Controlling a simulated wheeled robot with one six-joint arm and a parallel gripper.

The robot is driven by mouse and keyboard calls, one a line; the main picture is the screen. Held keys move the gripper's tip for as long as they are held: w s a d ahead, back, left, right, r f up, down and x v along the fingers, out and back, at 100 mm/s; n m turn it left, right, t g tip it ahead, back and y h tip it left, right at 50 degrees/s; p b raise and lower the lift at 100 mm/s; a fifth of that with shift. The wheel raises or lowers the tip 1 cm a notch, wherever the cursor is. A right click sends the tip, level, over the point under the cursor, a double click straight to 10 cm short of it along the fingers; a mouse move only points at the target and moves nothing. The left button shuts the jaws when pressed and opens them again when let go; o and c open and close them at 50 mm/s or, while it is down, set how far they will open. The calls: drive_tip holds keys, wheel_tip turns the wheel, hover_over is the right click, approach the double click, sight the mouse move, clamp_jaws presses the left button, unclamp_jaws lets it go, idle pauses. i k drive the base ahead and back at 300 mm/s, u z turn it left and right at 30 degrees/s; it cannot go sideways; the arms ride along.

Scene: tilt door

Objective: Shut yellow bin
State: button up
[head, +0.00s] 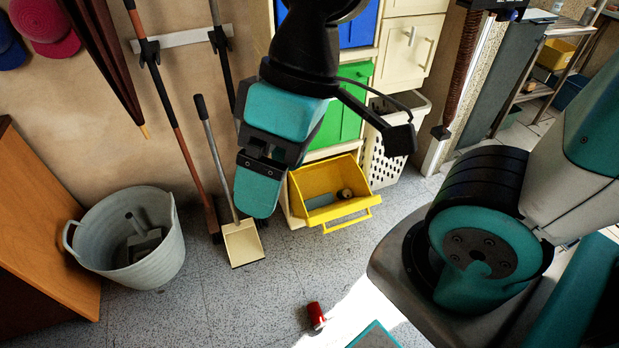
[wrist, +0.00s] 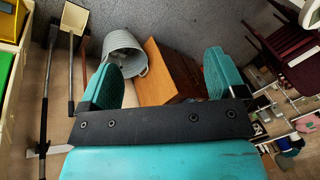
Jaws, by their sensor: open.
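The yellow bin (head: 325,178) is the lowest bin in the cabinet in the head view. It is tilted out and open, with its handle bar at the front edge and a grey item and a small roll inside. In the wrist view, a yellow piece that looks like this bin (wrist: 6,58) shows at the left edge. My gripper (head: 258,195) hangs just left of the bin in the head view, pointing down, with one finger hiding the other. In the wrist view my gripper (wrist: 162,80) has its two teal fingers wide apart with nothing between them.
Above the yellow bin are a green bin (head: 350,110) and a blue bin (head: 359,24), both looking shut. A white basket (head: 395,150) stands right of it. A dustpan (head: 243,243) and grey bucket (head: 130,240) are to the left. A red can (head: 315,316) lies on the floor.

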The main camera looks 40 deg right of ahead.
sight(333, 173)
drive_tip(key=z, duration=1)
drive_tip(key=k, duration=0.2)
drive_tip(key=z, duration=0.05)
